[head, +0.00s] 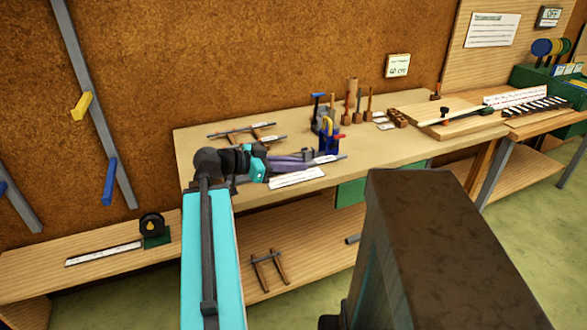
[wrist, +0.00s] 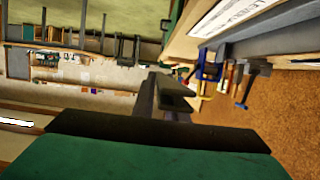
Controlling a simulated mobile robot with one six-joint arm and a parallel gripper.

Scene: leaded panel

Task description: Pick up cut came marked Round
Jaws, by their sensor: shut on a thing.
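My gripper (head: 308,156) is over the front of the middle bench in the head view, fingers pointing right. It is shut on a thin grey strip, seemingly the cut came (head: 329,159), whose end shows just past the fingertips. Most of the strip is hidden by the fingers, and no mark reading Round can be made out. In the wrist view my gripper's dark fingers (wrist: 166,97) show at the centre, close together.
A white lettered strip (head: 297,178) lies at the bench's front edge below my gripper. A wooden board (head: 450,118) lies farther right. Left bench top is mostly clear.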

